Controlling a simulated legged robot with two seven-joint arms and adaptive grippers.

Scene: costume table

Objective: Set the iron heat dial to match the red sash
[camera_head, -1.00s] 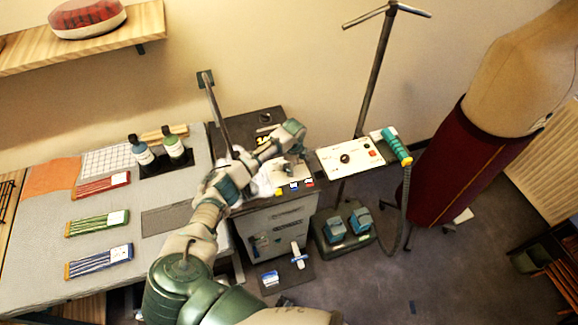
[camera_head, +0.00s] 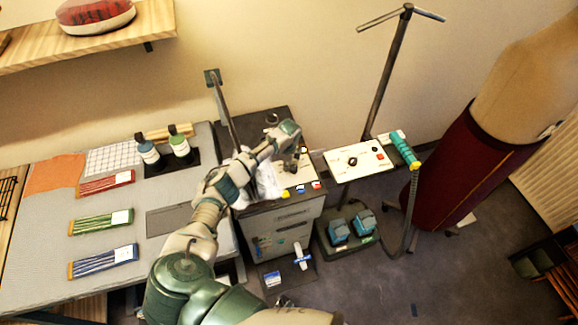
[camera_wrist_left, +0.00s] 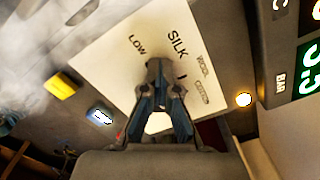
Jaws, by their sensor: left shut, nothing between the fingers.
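The heat dial's white plate (camera_wrist_left: 120,62) fills the middle of the left wrist view, with LOW, SILK and smaller, hard-to-read words printed on it. In the head view the plate (camera_head: 286,179) lies on the dark cabinet top. My left gripper (camera_head: 291,163) is over it, fingers together and empty. In the wrist view the gripper (camera_wrist_left: 161,68) covers the middle of the plate, so the knob and its setting are hidden; contact cannot be told. A red bundle with a white tag (camera_head: 106,183) lies on the left table. My right gripper is out of view.
Yellow (camera_wrist_left: 62,85) and blue (camera_wrist_left: 99,115) buttons sit beside the plate. A second panel (camera_head: 352,160) stands to the right. Green (camera_head: 101,221) and blue (camera_head: 103,261) bundles are on the table. A mannequin (camera_head: 450,180) wears a dark red skirt.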

